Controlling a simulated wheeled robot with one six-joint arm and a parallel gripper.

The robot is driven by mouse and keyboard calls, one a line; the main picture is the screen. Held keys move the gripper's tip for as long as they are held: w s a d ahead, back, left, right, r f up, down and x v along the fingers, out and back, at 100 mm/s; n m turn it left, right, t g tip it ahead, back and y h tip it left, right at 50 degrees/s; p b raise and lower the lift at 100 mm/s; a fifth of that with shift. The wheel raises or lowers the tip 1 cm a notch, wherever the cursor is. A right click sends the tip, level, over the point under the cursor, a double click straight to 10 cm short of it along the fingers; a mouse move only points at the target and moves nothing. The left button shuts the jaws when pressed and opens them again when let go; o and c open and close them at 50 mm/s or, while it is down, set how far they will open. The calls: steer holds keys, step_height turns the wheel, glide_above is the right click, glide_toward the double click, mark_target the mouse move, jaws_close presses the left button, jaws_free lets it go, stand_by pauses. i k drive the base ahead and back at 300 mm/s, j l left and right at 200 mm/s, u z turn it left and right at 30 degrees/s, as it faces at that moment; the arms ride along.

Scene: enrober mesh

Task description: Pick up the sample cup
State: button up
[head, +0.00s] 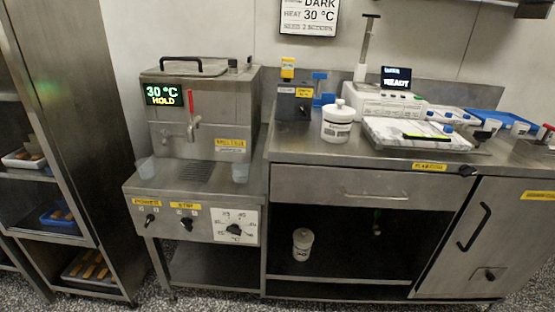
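A whitish cup-like thing (487,129) shows at the right end of the bench, partly among blue items. A lidded white tub (338,124) with a label stands on the bench. I cannot tell which of these is the sample cup. My gripper is not in view.
The melter display reads 30 °C HOLD, with a red-handled tap (192,115) below. The steel bench (365,183) carries a readout instrument (392,95) and a white tray (415,134). A dark shelf rack (85,130) stands left. Speckled floor shows along the bottom.

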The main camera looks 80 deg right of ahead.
mark_target(241, 173)
steer(key=z, duration=1.75)
